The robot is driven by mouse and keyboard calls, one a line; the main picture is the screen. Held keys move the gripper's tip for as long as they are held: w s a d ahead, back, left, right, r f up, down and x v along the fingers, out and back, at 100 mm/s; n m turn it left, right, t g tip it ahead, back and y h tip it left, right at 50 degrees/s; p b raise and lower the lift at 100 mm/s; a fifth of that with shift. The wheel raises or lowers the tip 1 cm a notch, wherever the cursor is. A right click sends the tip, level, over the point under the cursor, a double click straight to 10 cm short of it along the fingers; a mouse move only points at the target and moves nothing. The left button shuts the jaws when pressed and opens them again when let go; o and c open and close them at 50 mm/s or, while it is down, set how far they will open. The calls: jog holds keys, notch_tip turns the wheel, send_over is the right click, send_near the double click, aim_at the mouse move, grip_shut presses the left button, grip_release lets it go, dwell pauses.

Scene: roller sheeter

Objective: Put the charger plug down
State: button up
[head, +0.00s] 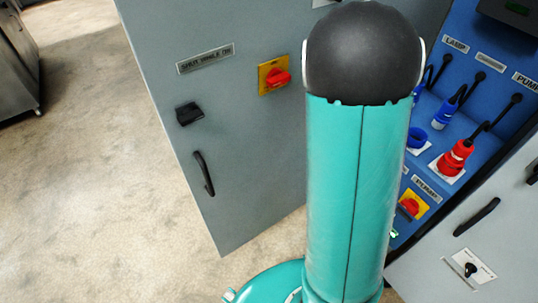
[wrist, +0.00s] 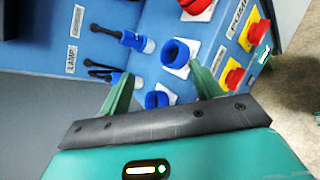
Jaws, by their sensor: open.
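A blue plug on a black cable hangs beside the middle label of the blue panel in the wrist view (wrist: 137,42); it also shows in the head view (head: 441,115). That label is too small to read, so I cannot confirm this is the charger plug. A second blue plug (wrist: 122,80) hangs by the LAMP label, close to my left finger. My gripper (wrist: 161,72) is open, with no plug between its fingers. An open blue socket (wrist: 176,52) lies just beyond the right fingertip. In the head view, my arm hides the gripper.
Another blue socket (wrist: 157,99) shows between the fingers. A red plug (head: 456,157) stands at its socket by PUMP. Red-and-yellow switches (wrist: 256,36) line the lower panel. The grey open door (head: 230,120) is left of my arm; bare floor (head: 90,150) lies beyond.

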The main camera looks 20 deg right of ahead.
jog(key=s+a+r+m+t+y, duration=0.2)
jog(key=a+r+y, duration=0.1)
jog(key=a, duration=1.1)
jog(key=s+a+r+m+t+y, duration=0.1)
jog(key=a+r+m+t+y, duration=0.1)
jog(key=a, duration=1.1)
jog(key=s+a+r+m+t+y, duration=0.2)
jog(key=a+r+t+y, duration=0.2)
jog(key=a, duration=1)
jog(key=r+y, duration=0.1)
jog(key=y, duration=0.2)
jog(key=shift+s+a+r, duration=0.3)
jog(key=shift+s, duration=0.05)
jog(key=c, duration=0.6)
jog(key=shift+d, duration=0.1)
jog(key=shift+d, duration=0.1)
